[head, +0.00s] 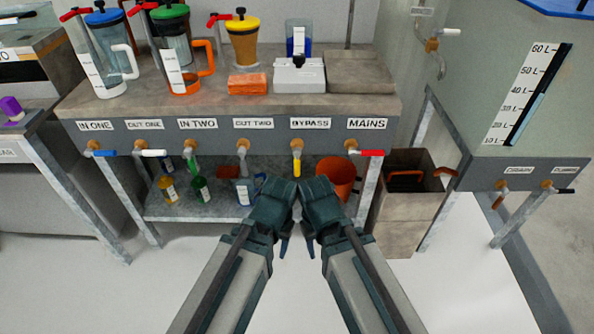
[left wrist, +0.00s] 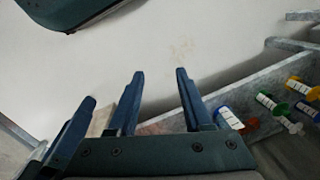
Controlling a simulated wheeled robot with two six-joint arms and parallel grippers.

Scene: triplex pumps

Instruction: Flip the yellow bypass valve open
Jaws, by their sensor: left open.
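The yellow bypass valve handle (head: 297,167) hangs straight down from its brass fitting, below the BYPASS label (head: 311,122) on the bench front. My left gripper (head: 284,246) is below and nearer to me than the handle, apart from it. In the left wrist view its fingers (left wrist: 160,88) stand apart with nothing between them; the yellow handle cannot be made out there. My right gripper (head: 309,246) is close beside the left one, also below the valve. Its jaw opening is not clear.
A red MAINS handle (head: 370,153) points sideways to the right of the bypass valve. An OUT TWO handle (head: 242,168) hangs to its left. An orange-red bucket (head: 336,177) and several bottles stand on the lower shelf. A grey bin (head: 412,190) stands right of the bench.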

